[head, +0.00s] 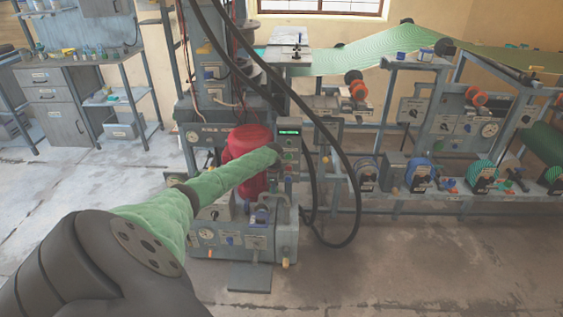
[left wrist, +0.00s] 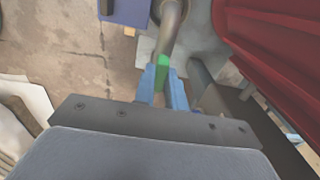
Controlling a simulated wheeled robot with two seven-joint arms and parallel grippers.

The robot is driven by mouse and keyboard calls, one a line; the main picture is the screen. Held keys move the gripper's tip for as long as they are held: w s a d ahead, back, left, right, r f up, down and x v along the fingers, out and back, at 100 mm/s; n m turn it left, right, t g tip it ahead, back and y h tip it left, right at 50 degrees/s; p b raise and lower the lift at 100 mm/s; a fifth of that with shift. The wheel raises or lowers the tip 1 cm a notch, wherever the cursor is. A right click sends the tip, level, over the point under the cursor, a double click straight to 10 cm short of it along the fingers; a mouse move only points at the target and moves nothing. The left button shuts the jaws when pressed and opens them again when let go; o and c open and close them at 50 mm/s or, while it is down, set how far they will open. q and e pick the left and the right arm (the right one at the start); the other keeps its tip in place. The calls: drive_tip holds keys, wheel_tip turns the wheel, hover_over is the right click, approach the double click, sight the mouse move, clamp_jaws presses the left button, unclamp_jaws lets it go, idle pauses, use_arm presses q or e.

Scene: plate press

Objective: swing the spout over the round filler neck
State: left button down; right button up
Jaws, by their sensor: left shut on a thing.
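My left arm reaches across the head view to the press, and its hand end (head: 279,155) is small and dark there, with the fingers hard to make out. In the left wrist view my left gripper (left wrist: 162,84) has its two blue fingers shut on a small green grip (left wrist: 161,76). A curved grey metal pipe, seemingly the spout (left wrist: 168,40), runs up from the grip toward the top edge. A dark round rim shows around the pipe's far end, and I cannot tell whether it is the filler neck. My right gripper is out of view.
A red tank (head: 247,150) stands behind my left forearm; a red surface (left wrist: 275,45) fills the upper right of the left wrist view. A thick black hose (head: 354,190) loops down right of the press. Bare floor (head: 400,260) lies in front.

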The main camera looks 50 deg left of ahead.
use_arm(q)
drive_tip(key=shift+a, duration=0.1)
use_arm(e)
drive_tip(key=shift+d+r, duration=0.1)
use_arm(q)
drive_tip(key=shift+r, duration=0.1)
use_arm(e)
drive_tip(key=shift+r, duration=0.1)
use_arm(q)
drive_tip(key=c, duration=1.4)
unclamp_jaws()
drive_tip(key=shift+w, duration=0.1)
drive_tip(key=shift+c, duration=0.2)
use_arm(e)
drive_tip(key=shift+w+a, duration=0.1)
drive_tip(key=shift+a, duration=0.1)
use_arm(q)
wheel_tip(320, 180, up, 7)
drive_tip(key=shift+f, duration=0.1)
drive_tip(key=shift+r+b, duration=0.3)
drive_tip(key=shift+r, duration=0.1)
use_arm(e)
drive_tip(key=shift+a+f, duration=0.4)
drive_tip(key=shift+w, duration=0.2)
